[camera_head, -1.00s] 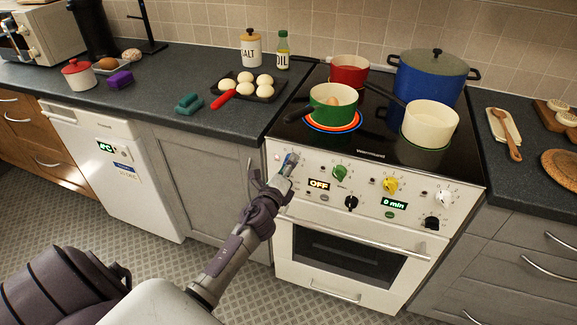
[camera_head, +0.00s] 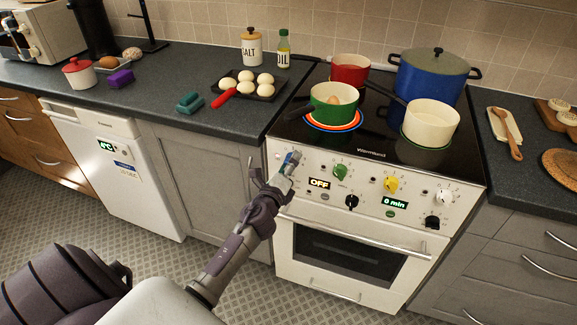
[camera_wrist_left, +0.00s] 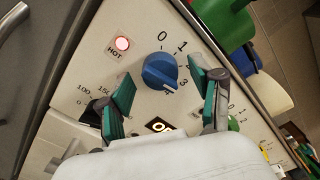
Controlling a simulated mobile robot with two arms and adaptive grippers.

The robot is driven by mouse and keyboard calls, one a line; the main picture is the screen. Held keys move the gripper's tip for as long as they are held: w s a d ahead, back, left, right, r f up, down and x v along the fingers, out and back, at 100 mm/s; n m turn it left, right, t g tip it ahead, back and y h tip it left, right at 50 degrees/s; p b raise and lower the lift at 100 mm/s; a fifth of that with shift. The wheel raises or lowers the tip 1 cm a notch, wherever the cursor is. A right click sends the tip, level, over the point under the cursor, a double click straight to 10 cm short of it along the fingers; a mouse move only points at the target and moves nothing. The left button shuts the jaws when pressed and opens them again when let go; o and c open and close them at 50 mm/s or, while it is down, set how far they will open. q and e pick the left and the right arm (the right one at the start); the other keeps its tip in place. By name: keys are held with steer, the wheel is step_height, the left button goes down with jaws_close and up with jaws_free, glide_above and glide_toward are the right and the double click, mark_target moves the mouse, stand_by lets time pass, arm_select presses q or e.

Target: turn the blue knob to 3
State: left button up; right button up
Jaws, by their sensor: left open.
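The blue knob (camera_head: 291,158) is at the left end of the white stove's control panel. In the left wrist view the blue knob (camera_wrist_left: 160,72) sits in the middle, with printed marks 0, 1 and 3 around it. A small white mark shows on its lower right edge, toward the 3 side. My left gripper (camera_head: 274,178) is in front of the knob. In the left wrist view the gripper (camera_wrist_left: 166,94) is open, its green-padded fingers on either side of the knob and apart from it. My right gripper is not in view.
A lit red HOT lamp (camera_wrist_left: 122,43) is beside the knob. The stove display (camera_head: 319,184) reads OFF. Green (camera_head: 340,172) and yellow (camera_head: 391,184) knobs are to the right. The oven handle (camera_head: 350,236) runs below. A green pot (camera_head: 333,112) stands on the hob above.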

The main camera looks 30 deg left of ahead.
arm_select(q)
steer(key=v, duration=1.2)
steer(key=s+d+f+n+g+h, duration=0.1)
steer(key=s+d+f+n+g, duration=0.2)
steer(key=f, duration=0.8)
steer(key=s+d+f+n+g+h, duration=0.1)
steer(key=s+f+n+g, duration=0.3)
steer(key=f, duration=0.7)
steer(key=s+d+f+n+g+h, duration=0.1)
steer(key=s+d+f+n+g, duration=0.3)
steer(key=f, duration=0.7)
steer(key=s+d+f+n+g, duration=0.1)
steer(key=s+f, duration=0.4)
steer(key=s, duration=0.5)
steer(key=s+d+f+n+g, duration=0.1)
steer(key=s+f+n, duration=0.3)
steer(key=s, duration=0.6)
steer(key=s+d+f+n+g+h+p, duration=0.1)
steer(key=s+f+n+g, duration=0.1)
steer(key=s+f, duration=0.5)
steer(key=s+g, duration=0.1)
steer(key=s, duration=0.2)
steer(key=shift+d+f+n+g, duration=0.2)
steer(key=shift+n+g, duration=0.1)
steer(key=shift+n, duration=0.1)
